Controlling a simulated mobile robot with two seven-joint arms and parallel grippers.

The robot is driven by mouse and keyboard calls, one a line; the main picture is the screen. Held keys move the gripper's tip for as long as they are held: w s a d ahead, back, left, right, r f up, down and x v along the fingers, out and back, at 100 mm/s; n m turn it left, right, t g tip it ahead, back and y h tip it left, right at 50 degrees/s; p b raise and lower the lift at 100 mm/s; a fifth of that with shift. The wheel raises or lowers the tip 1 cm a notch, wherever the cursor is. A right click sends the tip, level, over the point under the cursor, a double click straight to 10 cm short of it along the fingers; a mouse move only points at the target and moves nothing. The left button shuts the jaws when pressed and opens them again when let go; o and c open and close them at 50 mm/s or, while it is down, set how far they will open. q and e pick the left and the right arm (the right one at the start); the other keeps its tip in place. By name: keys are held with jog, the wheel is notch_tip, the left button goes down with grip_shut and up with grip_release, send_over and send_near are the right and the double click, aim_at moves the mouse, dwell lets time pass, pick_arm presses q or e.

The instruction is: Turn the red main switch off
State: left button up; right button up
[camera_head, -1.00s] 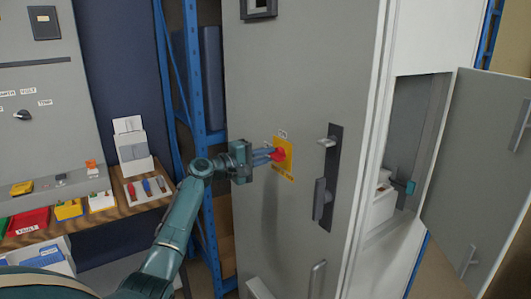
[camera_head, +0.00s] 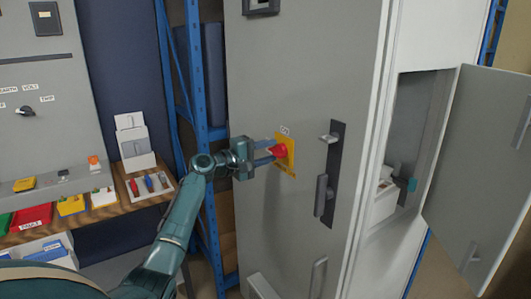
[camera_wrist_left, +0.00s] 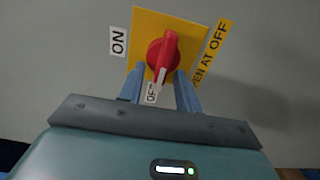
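The red main switch (camera_head: 279,151) sits on a yellow plate (camera_head: 291,165) on the grey cabinet door. In the left wrist view the red switch (camera_wrist_left: 163,55) has its handle nearly in line with the OFF label (camera_wrist_left: 151,93), slightly tilted. The ON label (camera_wrist_left: 118,41) is at the plate's left there. My left gripper (camera_head: 266,152) faces the switch, with its fingers apart. In the wrist view the left gripper (camera_wrist_left: 160,86) has one finger on each side below the knob, with a gap between. Whether the tips touch the switch cannot be told. My right gripper is not in view.
A dark door handle (camera_head: 321,195) is right of the switch. A cabinet door (camera_head: 485,170) stands open at the right. A blue rack post (camera_head: 196,70) stands left of the cabinet. A wooden shelf (camera_head: 110,212) with bins and tools is at the left.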

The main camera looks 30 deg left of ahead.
pick_arm(q)
jog(key=b+v, duration=0.2)
jog(key=v, duration=1.1)
jog(key=shift+b, duration=0.4)
jog(key=shift+s, duration=0.1)
jog(key=s+d+f+m+g+y+p, duration=0.1)
jog(key=s+d+f+m+g, duration=0.1)
jog(key=d+f, duration=0.5)
jog(key=s+d+f+m+g+y, duration=0.1)
jog(key=s+d+f+m+y, duration=0.1)
jog(key=f, duration=0.8)
jog(key=s+d+f+m+g+y+p, duration=0.1)
jog(key=s+d+f+m+g, duration=0.1)
jog(key=d+f, duration=0.5)
jog(key=s+d+f+m, duration=0.4)
jog(key=s+d+m, duration=0.1)
jog(key=s+d, duration=0.3)
jog(key=s+d+f+m+g+p, duration=0.1)
jog(key=s+d+f+m, duration=0.3)
jog(key=s+d, duration=0.5)
jog(key=shift+s+f+m, duration=0.2)
jog(key=shift+f+m, duration=0.15)
jog(key=shift+m, duration=0.45)
